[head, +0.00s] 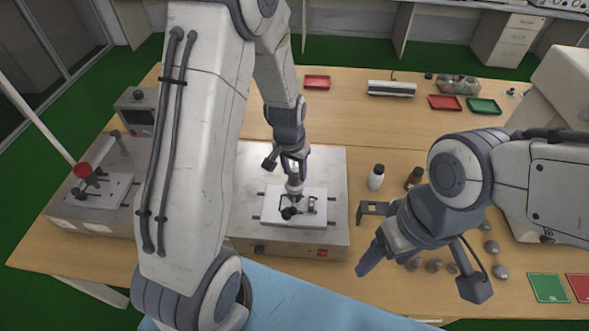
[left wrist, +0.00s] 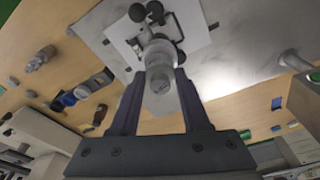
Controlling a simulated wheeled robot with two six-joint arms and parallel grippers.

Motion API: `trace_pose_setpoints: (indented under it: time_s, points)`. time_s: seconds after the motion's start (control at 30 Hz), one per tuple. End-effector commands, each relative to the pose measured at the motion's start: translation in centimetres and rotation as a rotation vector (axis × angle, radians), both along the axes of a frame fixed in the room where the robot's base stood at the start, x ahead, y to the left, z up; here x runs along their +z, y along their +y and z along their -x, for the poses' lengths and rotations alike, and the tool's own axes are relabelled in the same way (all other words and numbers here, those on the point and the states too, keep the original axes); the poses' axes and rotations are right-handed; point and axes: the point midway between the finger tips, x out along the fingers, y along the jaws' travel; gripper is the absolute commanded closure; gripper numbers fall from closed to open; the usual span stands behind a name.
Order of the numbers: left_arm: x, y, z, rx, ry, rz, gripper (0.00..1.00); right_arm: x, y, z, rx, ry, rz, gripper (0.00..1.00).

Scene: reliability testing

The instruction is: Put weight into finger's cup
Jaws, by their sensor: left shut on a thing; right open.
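My left gripper (head: 292,172) points down over the middle test device. It is shut on a small grey metal weight (left wrist: 160,80), which shows between its two dark fingers in the left wrist view. Right below the weight is a pale round cup-like part (head: 294,187) of the finger fixture, which stands on a white plate (head: 315,217). I cannot tell whether the weight sits inside the cup or just above it. My right gripper (head: 422,274) is open and empty above the table's front right part. Several other metal weights (head: 491,247) lie near it.
A white bottle (head: 376,177), a brown bottle (head: 414,177) and a dark bracket (head: 372,209) stand right of the middle device. Red and green trays (head: 483,106) lie at the back.

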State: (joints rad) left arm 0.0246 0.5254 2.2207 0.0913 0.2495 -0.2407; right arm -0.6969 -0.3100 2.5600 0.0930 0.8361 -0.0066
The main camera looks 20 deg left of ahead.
Motion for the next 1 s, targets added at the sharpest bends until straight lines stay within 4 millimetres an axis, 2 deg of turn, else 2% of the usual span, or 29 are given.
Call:
trace_pose_setpoints:
  time_s: [1.0]
  points:
    - [-1.3,0.0,0.0,0.000,-0.001,0.000,1.00,-1.1,0.0,0.0,0.000,0.000,0.000,0.24]
